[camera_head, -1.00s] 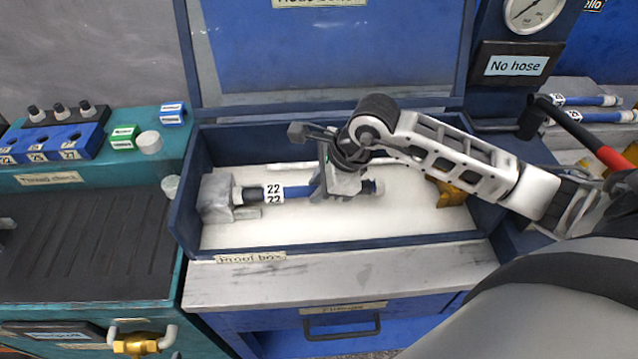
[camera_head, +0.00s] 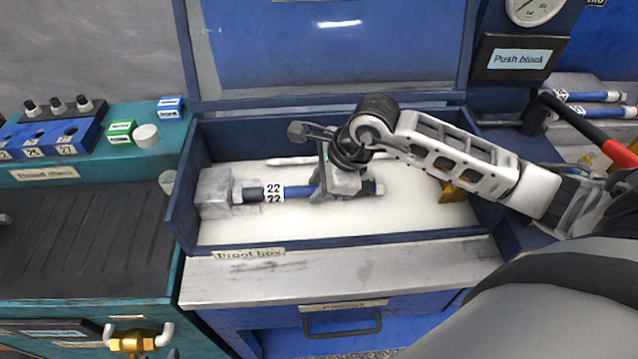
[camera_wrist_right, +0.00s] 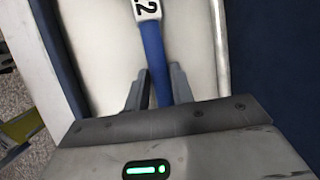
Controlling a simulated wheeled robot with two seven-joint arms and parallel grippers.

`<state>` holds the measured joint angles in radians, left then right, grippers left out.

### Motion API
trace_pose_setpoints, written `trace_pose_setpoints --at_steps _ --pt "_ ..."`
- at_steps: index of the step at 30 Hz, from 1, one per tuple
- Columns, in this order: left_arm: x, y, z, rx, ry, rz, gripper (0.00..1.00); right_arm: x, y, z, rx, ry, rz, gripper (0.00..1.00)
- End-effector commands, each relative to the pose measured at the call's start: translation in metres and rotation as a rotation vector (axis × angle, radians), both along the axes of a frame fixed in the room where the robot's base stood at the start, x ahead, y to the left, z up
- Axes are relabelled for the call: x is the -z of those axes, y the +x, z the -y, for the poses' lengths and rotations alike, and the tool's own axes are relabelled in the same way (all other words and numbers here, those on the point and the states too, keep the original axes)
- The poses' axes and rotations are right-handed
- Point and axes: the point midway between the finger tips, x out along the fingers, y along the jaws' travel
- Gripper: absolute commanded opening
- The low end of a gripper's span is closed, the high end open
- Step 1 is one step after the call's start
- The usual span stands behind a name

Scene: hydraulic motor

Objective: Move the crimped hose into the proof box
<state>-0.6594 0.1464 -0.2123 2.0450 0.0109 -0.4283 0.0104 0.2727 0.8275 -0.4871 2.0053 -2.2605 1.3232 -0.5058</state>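The crimped hose (camera_head: 298,192) is blue with a black sleeve and a white tag reading 22. It lies lengthwise inside the open proof box (camera_head: 345,244), low over its pale floor. Its left metal end meets the grey block (camera_head: 213,190) at the box's left wall; whether it is seated there I cannot tell. My right gripper (camera_head: 330,193) is over the hose's right half. In the right wrist view its two fingers (camera_wrist_right: 158,88) close in on both sides of the blue hose. The hose's right end shows just past the gripper. My left gripper is out of view.
The box lid (camera_head: 335,50) stands open behind. A brass-coloured piece (camera_head: 455,190) sits at the box's right. Other hoses (camera_head: 595,97) lie at the far right, near a red-handled lever (camera_head: 590,130).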

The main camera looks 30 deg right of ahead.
Motion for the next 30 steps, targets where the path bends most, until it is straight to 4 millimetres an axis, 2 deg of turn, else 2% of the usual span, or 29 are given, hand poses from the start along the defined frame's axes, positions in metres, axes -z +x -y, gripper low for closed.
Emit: trace_pose_setpoints --at_steps 1,2,15,20,30 --pt "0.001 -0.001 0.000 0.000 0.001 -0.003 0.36 0.000 0.000 0.000 -0.001 0.001 0.000 0.40" --pt "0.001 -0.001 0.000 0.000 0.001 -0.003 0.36 0.000 0.000 0.000 -0.001 0.001 0.000 0.46" --pt "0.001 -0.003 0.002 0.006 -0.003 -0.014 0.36 0.003 -0.003 -0.001 -0.003 -0.001 -0.013 0.46" --pt "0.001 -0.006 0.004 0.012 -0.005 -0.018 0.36 -0.026 -0.012 0.009 -0.003 -0.006 -0.005 0.46" --pt "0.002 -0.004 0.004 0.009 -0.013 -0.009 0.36 -0.104 -0.038 0.032 0.001 -0.006 0.006 0.46"
